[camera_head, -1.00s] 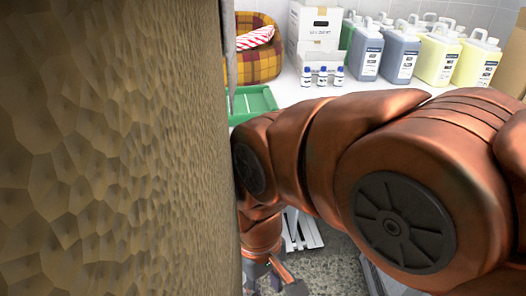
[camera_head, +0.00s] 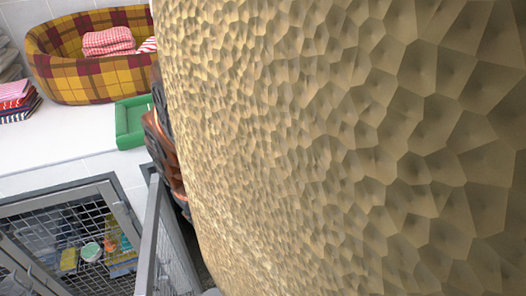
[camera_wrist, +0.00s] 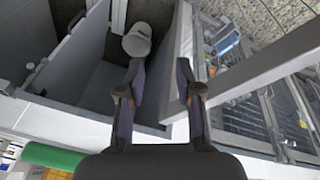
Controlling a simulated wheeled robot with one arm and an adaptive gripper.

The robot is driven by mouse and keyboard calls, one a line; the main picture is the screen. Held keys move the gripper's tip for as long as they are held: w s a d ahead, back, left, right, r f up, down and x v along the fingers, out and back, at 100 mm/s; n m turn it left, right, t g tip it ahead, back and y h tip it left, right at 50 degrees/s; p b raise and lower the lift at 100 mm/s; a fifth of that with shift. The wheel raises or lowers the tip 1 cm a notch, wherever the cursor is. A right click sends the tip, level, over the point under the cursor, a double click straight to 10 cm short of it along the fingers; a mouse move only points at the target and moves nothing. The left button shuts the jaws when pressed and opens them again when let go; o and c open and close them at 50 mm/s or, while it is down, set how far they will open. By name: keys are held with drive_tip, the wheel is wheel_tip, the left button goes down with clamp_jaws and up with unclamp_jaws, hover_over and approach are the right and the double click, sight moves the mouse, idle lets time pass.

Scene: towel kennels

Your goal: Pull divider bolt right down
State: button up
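I cannot clearly make out the right divider bolt in either view. In the wrist view my gripper (camera_wrist: 160,72) has its two dark fingers apart, with nothing seen between them. It is over the kennel fronts, beside a grey frame bar (camera_wrist: 185,55) just beyond the right finger. A grey rounded cup-like piece (camera_wrist: 137,40) shows beyond the left finger, inside a dark compartment. A small grey fitting (camera_wrist: 32,76) sits on the panel edge at left; I cannot tell what it is. In the head view the gripper is hidden.
In the head view a mesh kennel door (camera_head: 118,208) and an angled grey frame (camera_head: 150,235) stand below the white counter (camera_head: 65,140). A plaid basket (camera_head: 75,80) with towels, a green tray (camera_head: 130,125) and folded towels (camera_head: 18,100) are on the counter. A hammered gold surface blocks the right.

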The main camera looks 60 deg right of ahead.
drive_tip(key=w+d+f+t+h+b, duration=0.1)
drive_tip(key=w+d+f+t+b, duration=0.2)
drive_tip(key=d, duration=0.5)
drive_tip(key=w+d+f+t+h+b, duration=0.1)
drive_tip(key=w+d+f, duration=0.35)
drive_tip(key=d, duration=0.35)
drive_tip(key=w+d+f+t+h+b, duration=0.15)
drive_tip(key=w+d, duration=0.25)
drive_tip(key=d, duration=0.4)
drive_tip(key=s+d+f+m+t+h+b, duration=0.1)
drive_tip(key=s+d+f+t+h+b, duration=0.2)
drive_tip(key=d, duration=0.5)
drive_tip(key=s+d+f+m+t+h+b, duration=0.15)
drive_tip(key=s+d+t, duration=0.25)
drive_tip(key=d, duration=0.4)
drive_tip(key=shift+f+x, duration=0.1)
drive_tip(key=shift+x, duration=1.8)
drive_tip(key=shift+f+x, duration=0.15)
drive_tip(key=shift+x, duration=1.75)
drive_tip(key=shift+s+d, duration=0.1)
drive_tip(key=shift+d, duration=0.05)
clamp_jaws()
